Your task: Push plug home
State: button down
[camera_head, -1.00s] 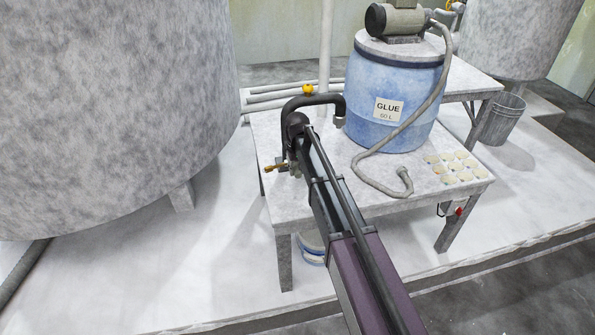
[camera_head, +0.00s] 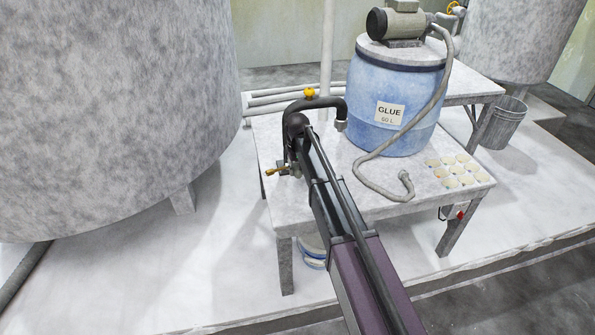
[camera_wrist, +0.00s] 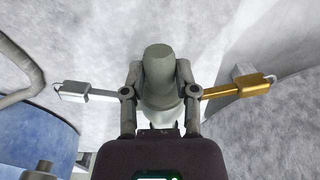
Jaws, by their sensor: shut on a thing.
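In the wrist view my gripper (camera_wrist: 160,84) is shut on a grey round fitting (camera_wrist: 158,60), with a finger on each side. I take this fitting to be the plug. A silver lever (camera_wrist: 86,92) sticks out to the left of it and a brass lever (camera_wrist: 234,91) to the right, each with a ring at its end. The fitting's far end and any socket are hidden, so I cannot tell how deep it sits. In the head view a brass lever (camera_head: 276,170) shows left of my arm, at the table's left edge. The gripper itself is mostly hidden there.
A blue glue drum (camera_head: 376,128) with a motor (camera_head: 397,23) on top stands on the table (camera_head: 375,212). A grey hose (camera_head: 366,178) lies beside it. Pale discs (camera_head: 459,181) lie at the right. A large grey tank (camera_head: 110,110) fills the left. A pail (camera_head: 314,262) stands underneath.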

jog(key=shift+c, duration=1.5)
grip_release()
jog(key=shift+s, duration=0.1)
jog(key=s+d, duration=0.2)
jog(key=s, duration=0.3)
notch_tip(320, 180, up, 4)
jog(key=t+p, duration=0.2)
jog(key=p, duration=0.2)
send_over(360, 194)
jog(key=shift+y, duration=0.3)
notch_tip(360, 194, down, 14)
jog(key=b, duration=1.3)
jog(key=shift+s+d+r+b, duration=0.1)
jog(key=shift+s+r+b, duration=0.05)
jog(key=shift+r+b, duration=0.15)
